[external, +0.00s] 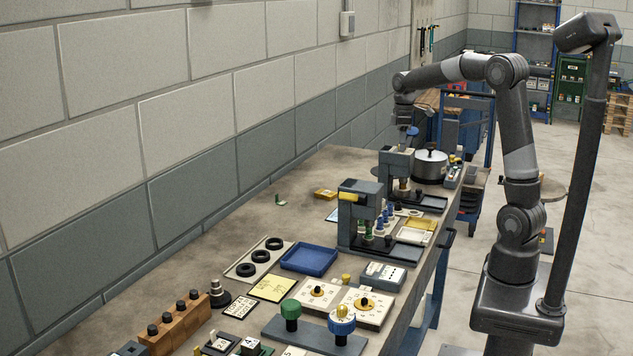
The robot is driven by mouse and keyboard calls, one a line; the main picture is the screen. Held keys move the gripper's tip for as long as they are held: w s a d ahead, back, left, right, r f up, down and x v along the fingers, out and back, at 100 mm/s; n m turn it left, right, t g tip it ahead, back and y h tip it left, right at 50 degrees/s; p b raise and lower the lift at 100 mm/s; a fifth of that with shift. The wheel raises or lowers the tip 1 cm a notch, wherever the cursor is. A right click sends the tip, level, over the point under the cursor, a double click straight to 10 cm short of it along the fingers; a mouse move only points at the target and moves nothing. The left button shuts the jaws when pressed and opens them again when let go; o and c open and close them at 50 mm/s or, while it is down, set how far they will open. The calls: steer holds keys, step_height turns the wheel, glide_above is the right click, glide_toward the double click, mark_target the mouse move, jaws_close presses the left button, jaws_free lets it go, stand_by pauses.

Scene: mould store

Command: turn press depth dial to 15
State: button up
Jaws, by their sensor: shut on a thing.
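My gripper (411,129) is at the far end of the bench, pointing down at the top of the grey far press (397,163). It is shut on a small dark knob there, which looks like the press depth dial. The knob is mostly hidden by the fingers and too small for its scale or setting to be read. Two cream plates with round dials, a left one (318,290) and a right one (365,303), lie near the front of the bench, away from my gripper.
A nearer grey press (358,208) stands in front of the far one. A steel pot (431,165) stands close to the right of the far press. A blue tray (309,259), black rings and a knob stand (313,337) fill the near bench. The bench along the wall is mostly clear.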

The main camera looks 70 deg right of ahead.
steer(key=o, duration=1)
step_height(320, 180, up, 11)
steer(key=shift+f, duration=0.1)
stand_by(0.5)
